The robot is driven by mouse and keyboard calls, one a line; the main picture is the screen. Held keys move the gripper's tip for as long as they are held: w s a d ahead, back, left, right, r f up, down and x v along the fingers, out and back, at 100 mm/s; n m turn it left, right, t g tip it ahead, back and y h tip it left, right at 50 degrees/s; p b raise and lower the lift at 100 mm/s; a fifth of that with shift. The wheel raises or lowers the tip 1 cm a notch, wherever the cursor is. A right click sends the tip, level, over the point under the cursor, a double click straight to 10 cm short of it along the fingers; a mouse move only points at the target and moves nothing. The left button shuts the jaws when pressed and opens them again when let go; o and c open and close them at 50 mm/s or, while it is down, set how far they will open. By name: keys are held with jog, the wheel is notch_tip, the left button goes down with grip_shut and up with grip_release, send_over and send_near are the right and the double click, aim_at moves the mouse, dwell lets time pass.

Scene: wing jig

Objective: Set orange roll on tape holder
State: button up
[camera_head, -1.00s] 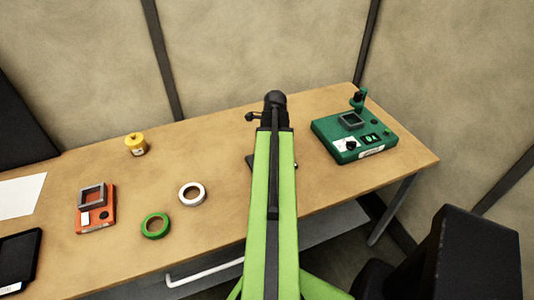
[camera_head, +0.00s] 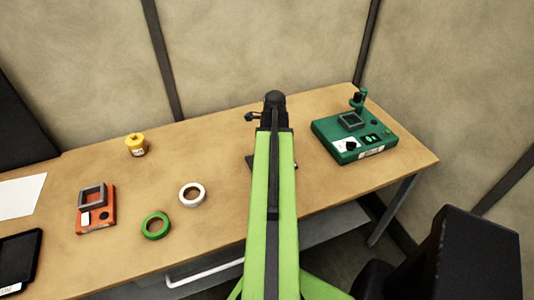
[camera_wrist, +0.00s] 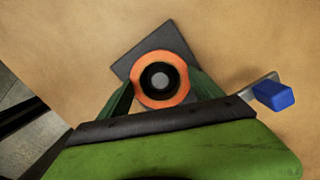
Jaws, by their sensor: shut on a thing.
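The orange roll (camera_wrist: 160,102) is between the two green fingers of my gripper (camera_wrist: 163,84) in the wrist view, and the gripper is shut on it. The tape holder (camera_wrist: 148,46) shows as a dark square base under the roll. A dark ring with a grey round centre shows inside the roll's hole, in line with the holder's middle. I cannot tell from above how far down the roll sits. In the head view my arm hides the roll and the fingers; only a dark edge of the holder (camera_head: 251,162) shows beside the arm.
A blue-handled tool (camera_wrist: 273,95) lies right of my gripper. Left on the table are a white roll (camera_head: 201,195), a green roll (camera_head: 145,228), a yellow pot (camera_head: 136,149) and an orange device (camera_head: 108,213). A green device (camera_head: 360,147) stands at the right.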

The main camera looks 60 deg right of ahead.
jog(key=shift+f+b, duration=0.6)
jog(key=shift+b, duration=0.05)
jog(key=o, duration=1.1)
notch_tip(320, 180, up, 11)
jog(key=s+p, duration=0.1)
jog(key=p, duration=1)
jog(key=shift+d, duration=0.35)
